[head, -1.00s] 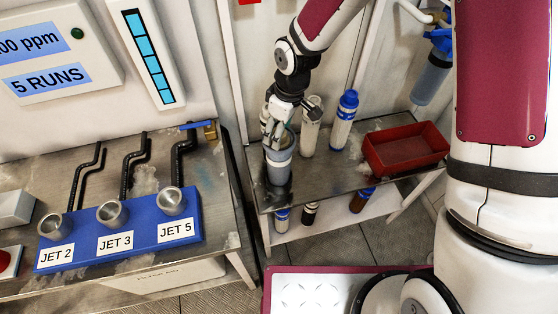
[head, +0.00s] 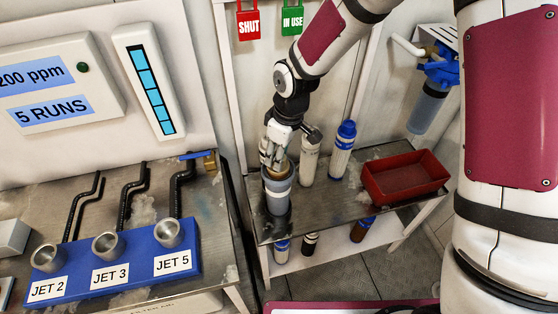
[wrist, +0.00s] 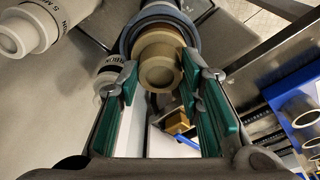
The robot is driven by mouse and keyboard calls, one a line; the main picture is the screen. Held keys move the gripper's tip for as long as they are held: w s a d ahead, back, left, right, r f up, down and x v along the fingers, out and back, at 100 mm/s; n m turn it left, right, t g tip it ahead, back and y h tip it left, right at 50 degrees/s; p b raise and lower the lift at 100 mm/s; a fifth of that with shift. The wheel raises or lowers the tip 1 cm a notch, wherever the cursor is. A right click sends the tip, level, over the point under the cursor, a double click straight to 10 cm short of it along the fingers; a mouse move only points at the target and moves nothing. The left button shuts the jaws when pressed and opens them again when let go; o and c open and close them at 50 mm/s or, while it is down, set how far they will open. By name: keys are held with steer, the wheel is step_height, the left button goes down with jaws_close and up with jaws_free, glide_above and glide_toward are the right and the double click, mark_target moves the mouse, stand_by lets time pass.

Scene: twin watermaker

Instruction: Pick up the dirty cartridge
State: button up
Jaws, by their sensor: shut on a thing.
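The dirty cartridge is tan-brown, and its round end (wrist: 160,66) shows between my green-padded fingers in the wrist view. In the head view its brown top (head: 281,168) shows just above the rim of a grey cup (head: 278,198) on the metal bench. My gripper (head: 272,160) points down over the cup and is shut on the cartridge; the fingers also show in the wrist view (wrist: 163,85). The cartridge's lower part is hidden inside the cup.
A white cartridge (head: 310,162) and a blue-capped white one (head: 342,150) stand upright right of the cup. A red tray (head: 405,178) is farther right. Several cartridges sit on the shelf below. The blue jet block (head: 118,262) is on the left bench.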

step_height(320, 180, up, 26)
steer(key=shift+f, duration=0.2)
stand_by(0.5)
steer(key=shift+o, duration=1.1)
steer(key=shift+c, duration=1.1)
